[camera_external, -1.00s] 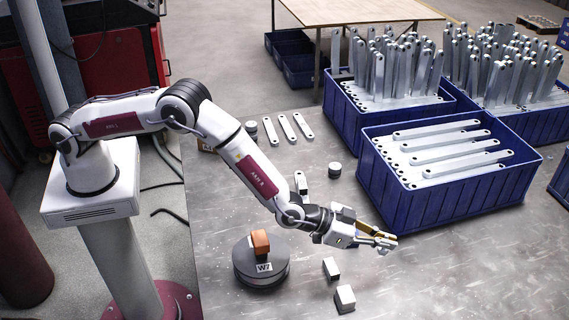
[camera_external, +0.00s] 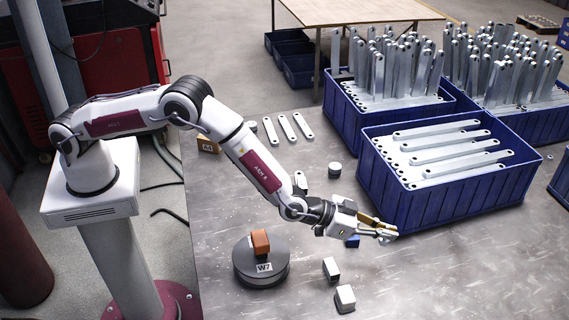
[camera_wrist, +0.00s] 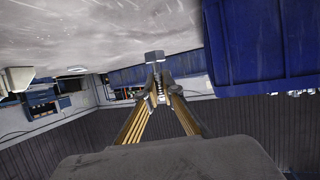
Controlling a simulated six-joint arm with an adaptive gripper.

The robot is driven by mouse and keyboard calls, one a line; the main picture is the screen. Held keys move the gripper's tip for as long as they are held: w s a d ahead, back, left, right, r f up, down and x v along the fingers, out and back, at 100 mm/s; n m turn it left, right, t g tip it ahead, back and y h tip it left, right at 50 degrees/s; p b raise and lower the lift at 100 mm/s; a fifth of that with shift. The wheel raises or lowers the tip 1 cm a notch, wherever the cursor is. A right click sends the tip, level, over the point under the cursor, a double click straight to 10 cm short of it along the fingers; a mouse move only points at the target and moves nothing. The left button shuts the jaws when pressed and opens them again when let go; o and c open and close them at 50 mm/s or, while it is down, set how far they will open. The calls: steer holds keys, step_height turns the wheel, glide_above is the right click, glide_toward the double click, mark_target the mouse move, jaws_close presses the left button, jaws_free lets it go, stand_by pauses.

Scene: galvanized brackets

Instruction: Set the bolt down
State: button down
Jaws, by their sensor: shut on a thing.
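My gripper (camera_external: 386,234) is above the grey metal table, just in front of the near blue crate. In the wrist view its two gold-sided fingers (camera_wrist: 160,95) are closed on a bolt (camera_wrist: 155,57). The bolt's pale grey head sticks up beyond the fingertips, and its threaded shank runs down between them. In the external view the bolt is too small to make out clearly at the fingertips. The gripper looks held above the table top, but the exact gap cannot be told.
The near blue crate (camera_external: 445,205) with flat brackets stands close behind my gripper. The table's front right is clear.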

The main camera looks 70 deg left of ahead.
steer(key=w+a, duration=0.1)
steer(key=a, duration=0.3)
steer(key=w+a+n+y, duration=0.1)
steer(key=w+a, duration=0.1)
steer(key=a, duration=0.3)
steer(key=w+a+r+n+y, duration=0.1)
steer(key=a, duration=0.4)
steer(key=shift+w+r, duration=0.1)
steer(key=shift+w, duration=0.1)
steer(key=a+y, duration=0.1)
steer(key=a, duration=0.4)
steer(key=a+n+y, duration=0.1)
steer(key=a, duration=0.5)
steer(key=a+n+y, duration=0.1)
steer(key=a, duration=0.4)
steer(key=shift+s+a, duration=0.1)
steer(key=shift+a, duration=0.15)
steer(key=s+a+n+y, duration=0.1)
steer(key=s+a+y, duration=0.1)
steer(key=s+a, duration=0.2)
steer(key=s+a+n+y, duration=0.1)
steer(key=s+a+n, duration=0.1)
steer(key=a, duration=0.9)
steer(key=s+a+f+n+g+y, duration=0.1)
steer(key=s+a+n+y, duration=0.1)
steer(key=s+a, duration=0.3)
steer(key=a, duration=0.3)
steer(key=shift+s+y, duration=0.3)
steer(key=shift+s, duration=0.05)
steer(key=shift+f, duration=0.25)
